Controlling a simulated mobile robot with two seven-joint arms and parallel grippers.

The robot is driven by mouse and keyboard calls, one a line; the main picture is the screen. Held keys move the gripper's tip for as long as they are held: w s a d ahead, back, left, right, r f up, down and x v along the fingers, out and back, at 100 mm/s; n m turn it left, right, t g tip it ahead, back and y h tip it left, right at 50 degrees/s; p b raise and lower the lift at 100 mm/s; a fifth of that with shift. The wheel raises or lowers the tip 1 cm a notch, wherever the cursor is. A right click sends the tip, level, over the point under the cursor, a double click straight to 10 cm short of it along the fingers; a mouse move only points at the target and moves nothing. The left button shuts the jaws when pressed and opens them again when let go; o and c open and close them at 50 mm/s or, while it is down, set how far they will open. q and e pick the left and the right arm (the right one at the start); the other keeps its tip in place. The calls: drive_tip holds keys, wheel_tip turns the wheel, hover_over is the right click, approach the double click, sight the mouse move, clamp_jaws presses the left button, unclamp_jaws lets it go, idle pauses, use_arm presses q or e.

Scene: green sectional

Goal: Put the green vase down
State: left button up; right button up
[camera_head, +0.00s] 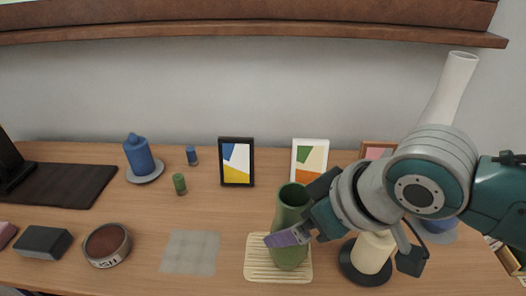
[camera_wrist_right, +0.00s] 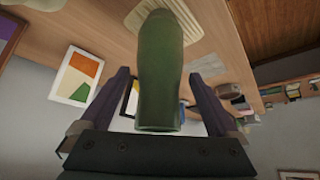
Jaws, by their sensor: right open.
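The green vase (camera_head: 290,222) stands upright on a pale ribbed mat (camera_head: 263,272) near the front of the wooden table. My right gripper (camera_head: 291,238) reaches in from the right at the vase. In the right wrist view the vase (camera_wrist_right: 160,75) lies between the two open fingers (camera_wrist_right: 158,98), with a gap visible on each side. The pale mat (camera_wrist_right: 197,12) shows at the vase's base in that view. My left gripper does not show.
A cream candle on a black plate (camera_head: 352,270) stands close to the right of the vase, below my arm. A grey cloth square (camera_head: 191,252) lies to the left. Framed pictures (camera_head: 237,162) stand behind. The wood (camera_head: 215,205) between is bare.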

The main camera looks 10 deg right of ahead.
drive_tip(key=shift+r, duration=0.2)
drive_tip(key=v, duration=1.2)
drive_tip(key=s+d+f+m+g+h, duration=0.1)
drive_tip(key=s+f, duration=0.1)
drive_tip(key=s, duration=0.5)
drive_tip(key=s+d+f+m+g+h, duration=0.1)
drive_tip(key=s+d+f+m+h, duration=0.1)
drive_tip(key=s, duration=0.4)
drive_tip(key=shift+s+f, duration=0.4)
drive_tip(key=shift+f, duration=0.25)
